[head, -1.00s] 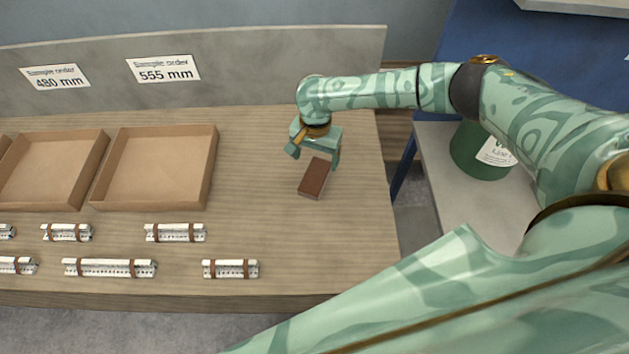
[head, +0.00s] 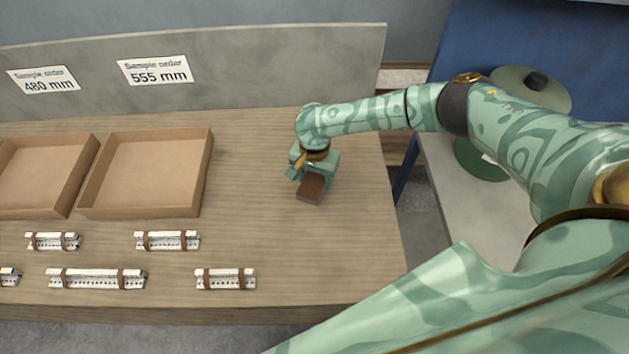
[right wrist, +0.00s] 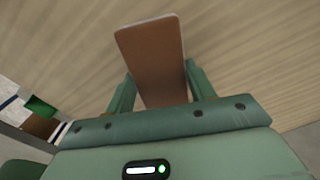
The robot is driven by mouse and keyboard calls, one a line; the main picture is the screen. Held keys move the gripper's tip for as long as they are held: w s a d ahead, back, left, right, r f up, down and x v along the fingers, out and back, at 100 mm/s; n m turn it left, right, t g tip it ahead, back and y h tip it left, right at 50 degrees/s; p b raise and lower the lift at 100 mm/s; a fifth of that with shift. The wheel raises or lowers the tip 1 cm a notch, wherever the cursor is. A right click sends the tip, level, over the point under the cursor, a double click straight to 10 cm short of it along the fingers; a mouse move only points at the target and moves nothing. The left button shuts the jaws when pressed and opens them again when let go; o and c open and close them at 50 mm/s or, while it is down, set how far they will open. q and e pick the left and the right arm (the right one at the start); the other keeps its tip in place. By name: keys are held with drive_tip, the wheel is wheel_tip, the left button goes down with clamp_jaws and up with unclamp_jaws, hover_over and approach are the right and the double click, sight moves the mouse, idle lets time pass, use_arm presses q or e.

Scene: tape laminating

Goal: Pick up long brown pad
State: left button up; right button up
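The long brown pad (head: 311,187) lies on the wooden table, right of the trays. In the right wrist view the pad (right wrist: 155,55) is a reddish-brown block with a lighter edge, reaching away from between the fingers. My right gripper (head: 311,181) is low over the table at the pad's far end. In the right wrist view my right gripper (right wrist: 160,75) has one finger on each side of the pad. The fingers are apart and close to its sides; firm contact is not clear. The gripper hides the pad's far end. My left gripper is not in view.
Two open cardboard trays (head: 82,212) stand on the left. Several white strips with brown bands (head: 167,240) lie in front of them. A grey back panel (head: 250,75) runs behind the table (head: 350,270). The table around the pad is clear.

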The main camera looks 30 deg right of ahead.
sight(314, 178)
drive_tip(key=shift+c, duration=0.7)
drive_tip(key=shift+r, duration=0.25)
wheel_tip(314, 178, up, 2)
drive_tip(key=shift+w+r+p, duration=0.1)
drive_tip(key=shift+r+p, duration=0.15)
drive_tip(key=shift+p, duration=0.55)
drive_tip(key=s+r+p, duration=0.1)
drive_tip(key=r, duration=0.1)
drive_tip(key=s+a+r+p, duration=0.1)
drive_tip(key=r+p, duration=0.1)
drive_tip(key=s+a+r+p, duration=0.1)
drive_tip(key=s+r, duration=0.1)
drive_tip(key=shift+r+p, duration=0.2)
drive_tip(key=shift+p, duration=0.1)
drive_tip(key=s+a+r+p, duration=0.3)
drive_tip(key=s+a, duration=0.1)
drive_tip(key=s, duration=0.4)
drive_tip(key=shift+s+r+p, duration=0.3)
drive_tip(key=shift+s+p, duration=0.1)
